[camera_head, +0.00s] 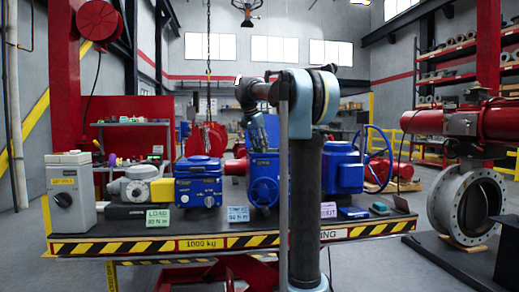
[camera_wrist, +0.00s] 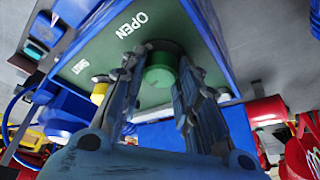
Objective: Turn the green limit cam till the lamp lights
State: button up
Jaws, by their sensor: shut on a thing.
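The green limit cam (camera_wrist: 160,78) shows in the wrist view on a green plate (camera_wrist: 85,58) marked OPEN and SHUT inside a blue housing. My gripper (camera_wrist: 159,70) has one finger on each side of the cam and is shut on it. A yellow cam (camera_wrist: 98,93) sits near the SHUT mark, left of my gripper and partly hidden by a finger. In the head view my gripper (camera_head: 258,135) points down at the blue actuator (camera_head: 263,182); its fingers and the green cam cannot be made out there. I cannot identify a lit lamp in either view.
The bench (camera_head: 140,235) has a striped front edge. It holds a blue box (camera_head: 198,182), a grey switch unit (camera_head: 70,195) and another blue actuator with a handwheel (camera_head: 377,155). My arm hides part of the bench middle. A large flanged valve (camera_head: 470,208) stands at right.

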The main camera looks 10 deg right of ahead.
jog(key=n+t+y, duration=0.1)
jog(key=n, duration=0.2)
jog(key=shift+d+n, duration=0.1)
jog(key=shift+n, duration=0.2)
jog(key=n+y, duration=0.1)
jog(key=n, duration=0.2)
jog(key=shift+d+n+t, duration=0.1)
jog(key=shift+n+t, duration=0.2)
jog(key=shift+n, duration=0.1)
jog(key=n+y, duration=0.1)
jog(key=n, duration=0.2)
jog(key=shift+d+y, duration=0.1)
jog(key=shift+y, duration=0.3)
jog(key=shift+n+y, duration=0.6)
jog(key=shift+n, duration=1.3)
jog(key=o, duration=1.1)
jog(key=shift+c, duration=0.2)
jog(key=shift+s, duration=0.1)
